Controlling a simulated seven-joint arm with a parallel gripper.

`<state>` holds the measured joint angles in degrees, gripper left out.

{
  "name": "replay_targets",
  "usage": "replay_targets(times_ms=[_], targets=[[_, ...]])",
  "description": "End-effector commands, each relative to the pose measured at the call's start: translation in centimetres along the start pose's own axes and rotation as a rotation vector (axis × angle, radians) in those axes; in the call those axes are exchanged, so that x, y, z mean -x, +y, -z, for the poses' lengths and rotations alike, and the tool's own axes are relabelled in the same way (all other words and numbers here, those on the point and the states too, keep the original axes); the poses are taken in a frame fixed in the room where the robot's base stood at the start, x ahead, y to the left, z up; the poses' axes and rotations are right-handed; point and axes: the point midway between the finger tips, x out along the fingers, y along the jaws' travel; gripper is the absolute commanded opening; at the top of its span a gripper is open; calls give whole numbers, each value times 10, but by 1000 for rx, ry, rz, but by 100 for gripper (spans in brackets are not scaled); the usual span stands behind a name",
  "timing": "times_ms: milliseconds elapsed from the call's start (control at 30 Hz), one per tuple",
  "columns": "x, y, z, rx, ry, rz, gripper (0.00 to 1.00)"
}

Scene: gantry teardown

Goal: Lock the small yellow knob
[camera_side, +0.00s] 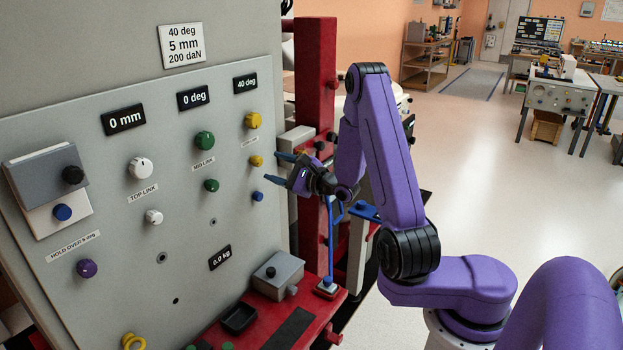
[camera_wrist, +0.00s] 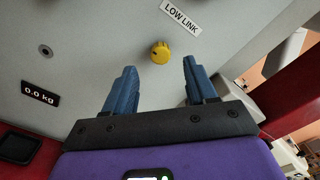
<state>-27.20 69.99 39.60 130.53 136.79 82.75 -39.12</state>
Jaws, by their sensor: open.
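The small yellow knob (camera_side: 256,160) sits on the grey panel, below the large yellow knob (camera_side: 252,120) and above a small blue knob (camera_side: 257,196). In the wrist view the small yellow knob (camera_wrist: 160,52) shows under the LOW LINK label, just beyond the fingertips and roughly centred between them. It has a dark mark on its left side. My gripper (camera_side: 273,167) is open and empty, its blue fingers pointing at the panel. In the wrist view my gripper (camera_wrist: 159,66) has one finger on each side of the knob's line, with no contact visible.
The panel's displays read 0 mm (camera_side: 124,118), 0 deg (camera_side: 193,98) and 40 deg (camera_side: 245,83). A sign (camera_side: 182,45) reads 40 deg, 5 mm, 200 daN. A red post (camera_side: 316,80) stands right of the panel. A grey box (camera_side: 277,275) sits on the red base below.

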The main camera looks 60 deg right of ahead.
Motion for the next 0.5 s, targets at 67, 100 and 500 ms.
replay_targets(times_ms=[67,100,500], targets=[[18,-1,2,-2,6,1,56],[26,-1,1,-3,6,3,56],[96,-1,1,0,3,2,56]])
